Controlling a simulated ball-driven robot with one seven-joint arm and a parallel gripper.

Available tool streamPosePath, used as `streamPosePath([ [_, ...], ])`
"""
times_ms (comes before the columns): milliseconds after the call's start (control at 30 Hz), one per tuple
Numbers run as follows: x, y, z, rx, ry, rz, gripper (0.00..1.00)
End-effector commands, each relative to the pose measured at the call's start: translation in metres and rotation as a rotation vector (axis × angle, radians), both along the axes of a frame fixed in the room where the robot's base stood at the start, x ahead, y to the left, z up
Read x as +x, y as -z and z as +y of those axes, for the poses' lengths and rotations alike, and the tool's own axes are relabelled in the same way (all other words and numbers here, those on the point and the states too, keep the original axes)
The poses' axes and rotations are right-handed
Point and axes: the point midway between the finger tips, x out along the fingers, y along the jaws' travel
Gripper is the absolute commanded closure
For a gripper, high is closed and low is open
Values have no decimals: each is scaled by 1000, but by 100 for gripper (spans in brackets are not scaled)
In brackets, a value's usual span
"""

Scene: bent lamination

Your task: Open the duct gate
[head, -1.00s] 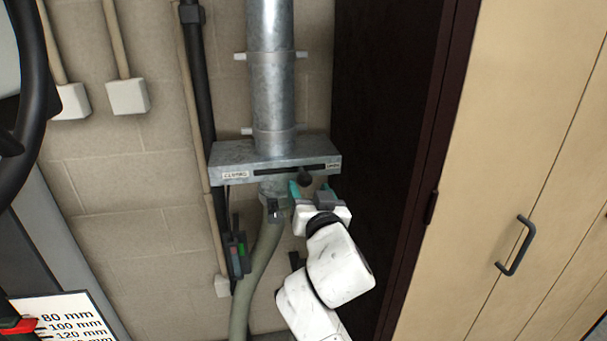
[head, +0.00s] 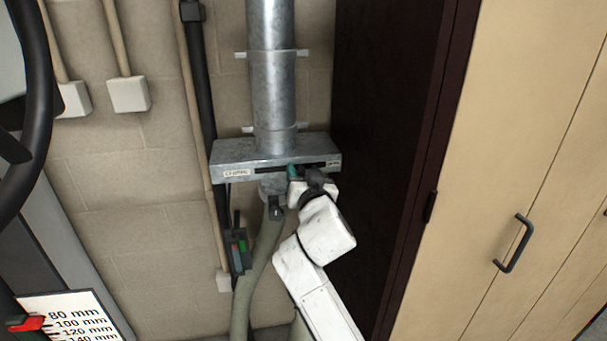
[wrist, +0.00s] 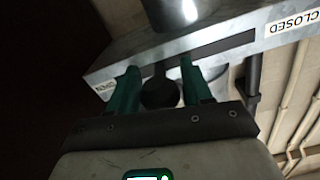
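The duct gate is a grey metal box (head: 235,160) on the round metal duct (head: 272,80). Its front has a dark slot, with a "CLOSED" label (head: 236,174) at the left end and a small, hard-to-read label at the right. In the wrist view the box is reversed, with "CLOSED" (wrist: 292,22) at the right. The round black knob (wrist: 160,93) shows there between my gripper's two green fingers (wrist: 160,85). The fingers are apart on either side of it; firm contact cannot be told. In the head view my gripper (head: 307,174) largely hides the knob, right of the slot's middle.
A flexible hose (head: 262,250) hangs below the gate. A dark pipe and a small box with green and red parts (head: 238,250) are on the wall at left. A dark panel (head: 385,130) and beige cabinet (head: 510,130) with a handle stand at right.

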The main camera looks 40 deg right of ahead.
Motion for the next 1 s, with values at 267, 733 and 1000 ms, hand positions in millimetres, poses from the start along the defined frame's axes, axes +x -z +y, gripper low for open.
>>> streamPosePath([
  [267, 0, 0, 0, 0, 0, 0, 78],
  [733, -1, 0, -1, 0, 1, 0, 100],
  [1000, -22, -1, -32, 1, 3, 2, 100],
])
